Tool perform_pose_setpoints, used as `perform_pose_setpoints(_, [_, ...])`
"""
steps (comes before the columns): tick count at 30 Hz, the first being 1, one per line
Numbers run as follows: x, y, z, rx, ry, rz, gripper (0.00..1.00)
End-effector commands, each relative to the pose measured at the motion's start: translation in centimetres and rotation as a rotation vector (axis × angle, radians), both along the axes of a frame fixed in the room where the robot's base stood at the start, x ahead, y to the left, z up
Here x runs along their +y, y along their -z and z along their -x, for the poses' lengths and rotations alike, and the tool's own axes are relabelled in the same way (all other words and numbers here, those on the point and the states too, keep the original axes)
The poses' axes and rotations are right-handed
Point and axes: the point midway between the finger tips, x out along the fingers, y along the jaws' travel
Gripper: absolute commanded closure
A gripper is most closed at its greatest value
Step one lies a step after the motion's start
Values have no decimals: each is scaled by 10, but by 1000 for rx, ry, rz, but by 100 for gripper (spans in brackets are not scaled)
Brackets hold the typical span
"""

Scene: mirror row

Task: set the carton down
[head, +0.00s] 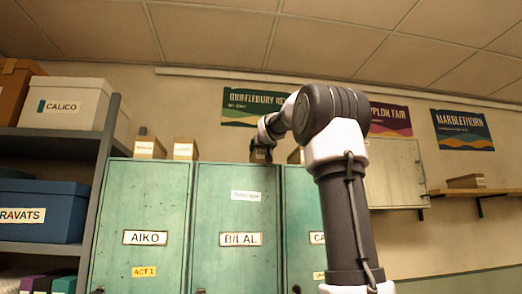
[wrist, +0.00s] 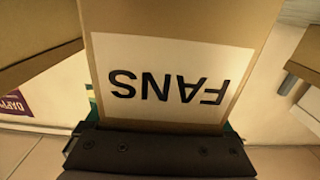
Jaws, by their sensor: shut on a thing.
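The carton (wrist: 180,85) is brown cardboard with a white label reading FANS, upside down in the wrist view. My gripper (wrist: 160,140) is shut on it; the dark gripper body crosses the bottom of that view. In the head view the carton (head: 260,156) is a small brown shape at the end of my arm, just over the top edge of the BILAL locker (head: 236,215). I cannot tell whether its base touches the locker top. My arm hides part of the space to its right.
Small cartons stand on the locker tops left of mine, one at the far left (head: 150,147) and one nearer (head: 185,149). Another (head: 295,156) is partly hidden by my arm. The wrist view shows boxes at left (wrist: 30,40) and right (wrist: 306,60). Posters hang behind.

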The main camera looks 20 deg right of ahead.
Motion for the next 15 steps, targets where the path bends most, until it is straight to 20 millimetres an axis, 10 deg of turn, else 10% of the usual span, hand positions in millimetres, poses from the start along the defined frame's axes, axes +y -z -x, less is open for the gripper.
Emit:
perform_pose_setpoints(8, [0,1,0,-1,0,1,97])
perform_pose_setpoints(9, [0,3,0,0,1,0,9])
perform_pose_setpoints(15, [0,2,0,0,1,0,0])
